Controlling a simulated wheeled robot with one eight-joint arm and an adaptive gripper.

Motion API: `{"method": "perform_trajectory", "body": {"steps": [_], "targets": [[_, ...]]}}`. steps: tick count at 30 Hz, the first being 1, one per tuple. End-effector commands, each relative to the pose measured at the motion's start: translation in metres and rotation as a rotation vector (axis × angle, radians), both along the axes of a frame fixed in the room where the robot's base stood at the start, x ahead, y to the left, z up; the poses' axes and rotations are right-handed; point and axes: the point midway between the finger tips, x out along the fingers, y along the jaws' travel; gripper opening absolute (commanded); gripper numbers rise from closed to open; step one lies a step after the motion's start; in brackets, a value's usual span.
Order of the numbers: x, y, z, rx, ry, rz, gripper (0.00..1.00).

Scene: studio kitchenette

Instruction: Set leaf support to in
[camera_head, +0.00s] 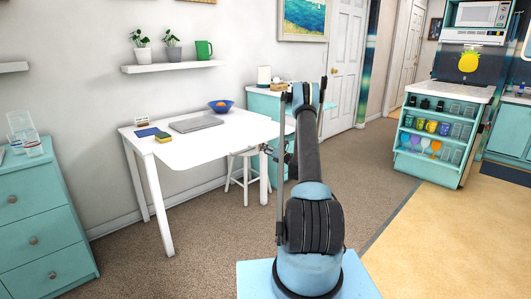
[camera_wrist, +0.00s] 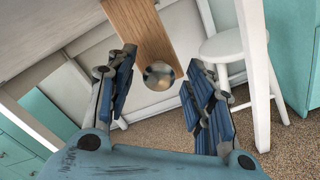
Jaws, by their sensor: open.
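The leaf support is a wooden bar (camera_wrist: 138,25) with a round metal knob (camera_wrist: 159,76) at its end, seen in the wrist view under the white table (camera_head: 240,131). My gripper (camera_wrist: 162,97) is open, with its blue-padded fingers to the left and right of the knob. The knob shows between the fingers, and I see no clear contact. In the head view my gripper is at the table's right end, partly hidden by my arm. The support cannot be made out there.
A white stool (camera_head: 243,177) stands under the table; its seat is close to my right finger in the wrist view. A white table leg (camera_wrist: 255,75) rises at the right. On the table are a closed laptop (camera_head: 196,124) and a blue bowl (camera_head: 221,106). Carpet in front is clear.

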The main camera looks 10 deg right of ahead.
Motion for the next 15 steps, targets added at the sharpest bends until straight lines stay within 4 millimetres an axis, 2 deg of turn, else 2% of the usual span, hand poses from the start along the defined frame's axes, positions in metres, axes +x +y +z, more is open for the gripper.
{"method": "perform_trajectory", "body": {"steps": [1, 7, 12, 15], "targets": [[0.0000, -0.0005, 0.0000, 0.000, 0.000, 0.000, 0.46], [-0.0001, -0.0013, 0.0001, 0.000, 0.000, -0.001, 0.00], [0.0014, -0.0008, -0.0001, 0.000, 0.000, -0.002, 0.00], [0.0098, 0.0047, -0.0002, 0.000, 0.000, -0.002, 0.00]]}}
